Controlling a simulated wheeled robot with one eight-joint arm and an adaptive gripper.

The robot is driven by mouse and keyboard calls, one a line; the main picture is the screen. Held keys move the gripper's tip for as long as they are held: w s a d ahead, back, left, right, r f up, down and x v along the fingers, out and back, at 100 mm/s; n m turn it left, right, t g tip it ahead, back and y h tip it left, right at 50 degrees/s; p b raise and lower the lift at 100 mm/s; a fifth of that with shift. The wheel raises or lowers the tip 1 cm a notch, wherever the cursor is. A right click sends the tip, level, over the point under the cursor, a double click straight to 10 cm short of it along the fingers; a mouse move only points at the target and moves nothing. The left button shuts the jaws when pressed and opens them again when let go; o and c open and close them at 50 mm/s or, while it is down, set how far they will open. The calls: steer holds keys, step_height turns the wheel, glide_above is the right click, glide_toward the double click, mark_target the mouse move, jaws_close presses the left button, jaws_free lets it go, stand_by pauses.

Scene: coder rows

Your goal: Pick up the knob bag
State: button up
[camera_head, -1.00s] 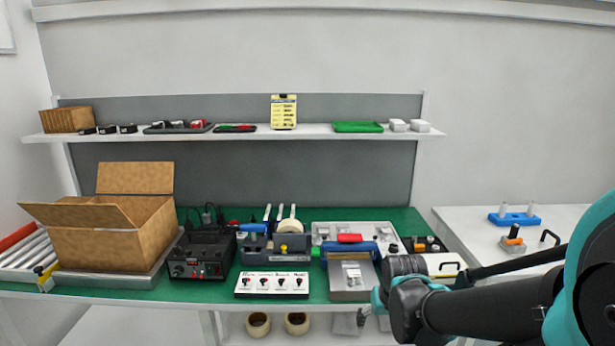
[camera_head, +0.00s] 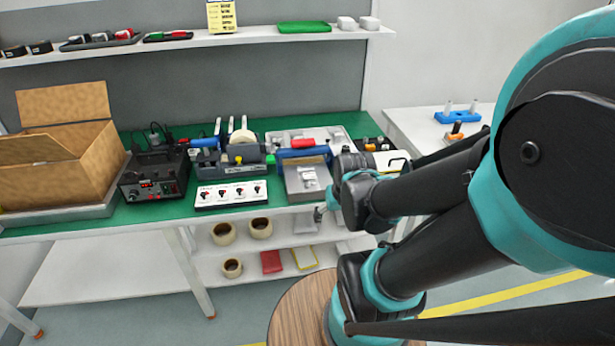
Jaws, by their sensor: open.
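A small clear bag with pale pieces inside, which looks like the knob bag (camera_head: 309,178), lies on a grey metal plate (camera_head: 300,192) near the front of the green bench. Its contents are too small to make out. My gripper (camera_head: 322,212) shows only in part, at the bench's front edge, a little below and right of the plate. It is open, apart from the bag, with nothing visible in it. My arm reaches in from the right and hides the front right corner of the bench.
A white panel with several dark knobs (camera_head: 231,194) and a black control box (camera_head: 154,178) stand left of the plate. A blue-handled device (camera_head: 303,154) is just behind it. An open carton (camera_head: 66,150) is far left. Tape rolls (camera_head: 222,234) sit on the lower shelf.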

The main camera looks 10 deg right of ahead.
steer(key=w+a+r+g, duration=0.3)
steer(key=w+r+g, duration=0.1)
steer(key=w+r, duration=1.5)
glide_above(309, 175)
steer(key=f, duration=1.3)
steer(key=shift+w+d+f, duration=0.15)
steer(key=shift+w+d, duration=0.05)
steer(key=shift+s+a+f, duration=0.1)
steer(key=shift+f, duration=1.4)
steer(key=shift+s+a+f, duration=0.1)
steer(key=shift+f, duration=1.35)
steer(key=shift+c, duration=0.5)
steer(key=c, duration=1.1)
